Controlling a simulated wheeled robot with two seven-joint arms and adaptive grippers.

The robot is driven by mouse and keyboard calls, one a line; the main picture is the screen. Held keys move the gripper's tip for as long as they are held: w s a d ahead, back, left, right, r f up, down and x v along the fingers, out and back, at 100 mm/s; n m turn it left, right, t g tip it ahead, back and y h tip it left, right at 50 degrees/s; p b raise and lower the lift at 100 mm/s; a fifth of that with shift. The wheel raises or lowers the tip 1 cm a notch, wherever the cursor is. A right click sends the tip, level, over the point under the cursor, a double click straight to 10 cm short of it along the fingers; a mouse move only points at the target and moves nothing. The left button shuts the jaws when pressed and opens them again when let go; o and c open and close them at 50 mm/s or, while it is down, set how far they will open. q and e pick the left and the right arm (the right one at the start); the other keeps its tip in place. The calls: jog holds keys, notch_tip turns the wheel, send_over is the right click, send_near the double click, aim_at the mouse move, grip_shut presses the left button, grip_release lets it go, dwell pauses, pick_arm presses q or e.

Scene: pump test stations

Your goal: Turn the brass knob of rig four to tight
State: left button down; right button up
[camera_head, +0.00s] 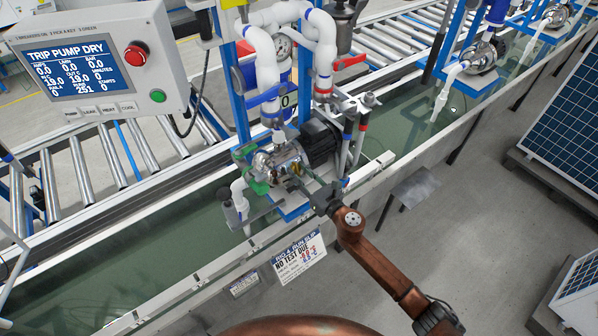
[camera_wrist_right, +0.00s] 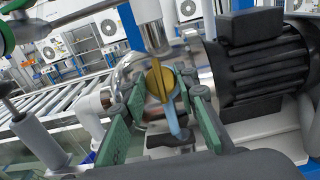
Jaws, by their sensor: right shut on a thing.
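The brass knob (camera_wrist_right: 158,82) shows in the right wrist view, in front of the silver pump body, with a pale blue stem below it. My right gripper's two green-padded fingers (camera_wrist_right: 160,100) are on either side of the knob, shut on it. In the head view the right gripper (camera_head: 292,184) reaches in from the lower right to the silver pump (camera_head: 277,158) of rig four. The knob is mostly hidden there by the gripper and fittings. How far the knob is turned I cannot tell. My left gripper is not in view.
A placard (camera_head: 299,258) reading "RIG 4" and "NO TEST DUE" hangs on the trough's front. A control panel (camera_head: 98,62) shows "TRIP PUMP DRY". The black motor (camera_head: 320,142), white pipes (camera_head: 266,62) and blue posts crowd the pump. Open grey floor lies at lower right.

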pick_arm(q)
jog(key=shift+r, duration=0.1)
